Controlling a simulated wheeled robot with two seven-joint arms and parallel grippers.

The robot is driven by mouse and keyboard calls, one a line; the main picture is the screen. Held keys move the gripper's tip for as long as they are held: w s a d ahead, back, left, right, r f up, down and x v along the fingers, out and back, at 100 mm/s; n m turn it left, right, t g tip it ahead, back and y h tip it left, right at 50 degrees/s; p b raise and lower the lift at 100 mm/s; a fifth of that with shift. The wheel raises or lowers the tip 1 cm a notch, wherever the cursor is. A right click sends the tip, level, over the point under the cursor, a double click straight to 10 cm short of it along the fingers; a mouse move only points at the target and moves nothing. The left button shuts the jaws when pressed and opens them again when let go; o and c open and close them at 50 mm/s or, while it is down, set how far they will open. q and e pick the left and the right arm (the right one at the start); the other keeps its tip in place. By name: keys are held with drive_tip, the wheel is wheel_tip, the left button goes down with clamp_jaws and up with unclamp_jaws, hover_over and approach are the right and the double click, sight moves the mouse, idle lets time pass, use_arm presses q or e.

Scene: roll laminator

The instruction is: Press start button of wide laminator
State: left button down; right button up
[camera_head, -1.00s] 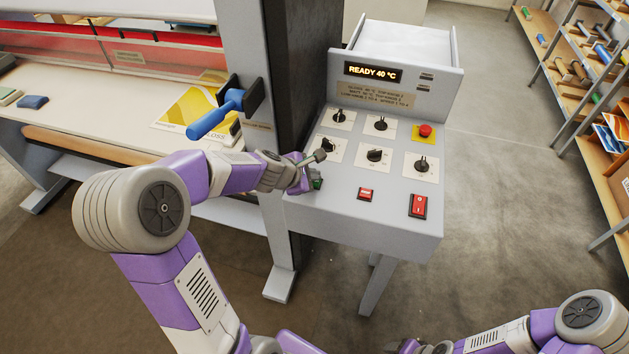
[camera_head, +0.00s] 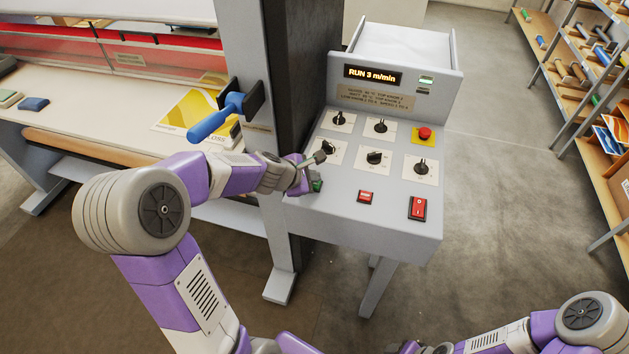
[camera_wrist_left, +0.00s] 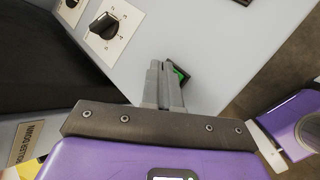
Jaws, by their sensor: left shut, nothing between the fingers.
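The wide laminator's grey control panel (camera_head: 330,205) stands right of the machine's dark column. Its display (camera_head: 373,75) reads "RUN 3 m/min". The green start button (camera_head: 317,185) is at the panel's front left, partly hidden by my left gripper (camera_head: 311,188). In the left wrist view the green button (camera_wrist_left: 181,74) shows just beside the tips of the shut, empty left gripper (camera_wrist_left: 165,75). The fingertips are at the button; I cannot tell whether they touch it. My right gripper is not in view; only part of that arm shows at the lower right.
A red button (camera_head: 366,196) and a red rocker switch (camera_head: 418,207) sit right of the green button. Several black knobs and a red emergency stop (camera_head: 425,132) are behind. A blue lever handle (camera_head: 216,118) juts out left of the column. Shelves (camera_head: 590,80) stand at the right.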

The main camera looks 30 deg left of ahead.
use_arm(q)
drive_tip(key=shift+r, duration=0.35)
wheel_tip(320, 180, up, 5)
drive_tip(key=p, duration=0.5)
drive_tip(key=shift+r, duration=0.1)
